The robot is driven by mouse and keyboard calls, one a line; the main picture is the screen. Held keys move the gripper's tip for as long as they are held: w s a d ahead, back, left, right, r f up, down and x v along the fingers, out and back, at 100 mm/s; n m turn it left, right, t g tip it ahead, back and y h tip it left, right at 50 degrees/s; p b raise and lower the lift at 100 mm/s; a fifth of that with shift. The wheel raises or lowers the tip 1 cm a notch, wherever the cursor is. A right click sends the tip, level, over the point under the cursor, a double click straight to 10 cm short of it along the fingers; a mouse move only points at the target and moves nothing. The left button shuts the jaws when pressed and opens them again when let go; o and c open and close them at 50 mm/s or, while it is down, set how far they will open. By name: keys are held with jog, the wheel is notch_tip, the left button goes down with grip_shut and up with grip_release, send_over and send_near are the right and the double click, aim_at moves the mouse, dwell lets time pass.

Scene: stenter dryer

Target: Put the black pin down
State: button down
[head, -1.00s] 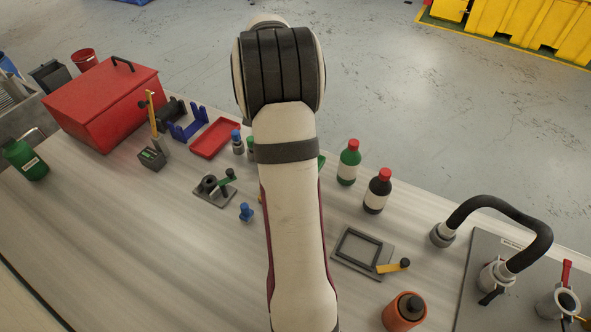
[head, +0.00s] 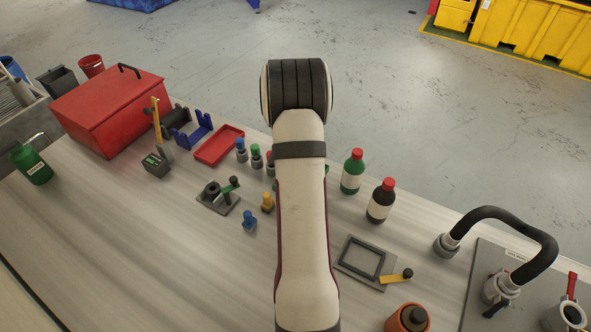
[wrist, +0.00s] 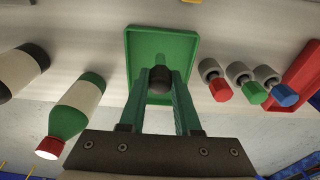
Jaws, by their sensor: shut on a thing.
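In the wrist view, my gripper (wrist: 160,90) has its green fingers closed on the black pin (wrist: 159,80), whose dark rounded end shows between the fingertips. The green tray (wrist: 140,42) lies behind the fingertips and the pin in that view. I cannot tell whether the pin touches the tray floor. In the head view, my arm hides the gripper, the pin and nearly all of the tray.
Beside the tray are a green bottle (wrist: 78,108), a dark bottle (wrist: 20,68) and three grey holders with red, green and blue tops (wrist: 245,85). A red tray (head: 218,145) is nearby. A frame fixture (head: 362,258) lies right of my arm. The left front table is clear.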

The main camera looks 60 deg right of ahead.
jog(key=shift+f, duration=0.65)
jog(key=shift+f, duration=0.15)
jog(key=c, duration=0.6)
grip_release()
